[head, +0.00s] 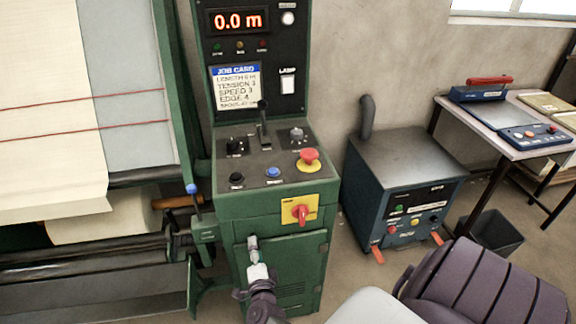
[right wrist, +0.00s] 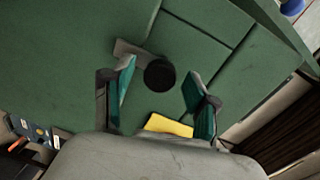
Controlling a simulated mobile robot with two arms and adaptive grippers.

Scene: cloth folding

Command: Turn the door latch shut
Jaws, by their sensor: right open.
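The door latch is a black round knob (right wrist: 160,75) with a short grey bar (right wrist: 128,48) reaching up and left from it in the right wrist view. It sits on the green cabinet front, near a door seam. In the head view the green cabinet door (head: 293,262) appears closed, and my gripper largely covers the latch. My right gripper (head: 254,252) is at the door's upper left. In the right wrist view its teal fingers (right wrist: 160,88) are open, one on each side of the knob, with visible gaps. My left gripper is out of view.
Above the door are a red rotary switch on a yellow plate (head: 301,211) and a console with a red stop button (head: 308,160). A lever with a blue knob (head: 192,189) stands close left, beside the rollers. A blue-grey machine (head: 405,185) stands right.

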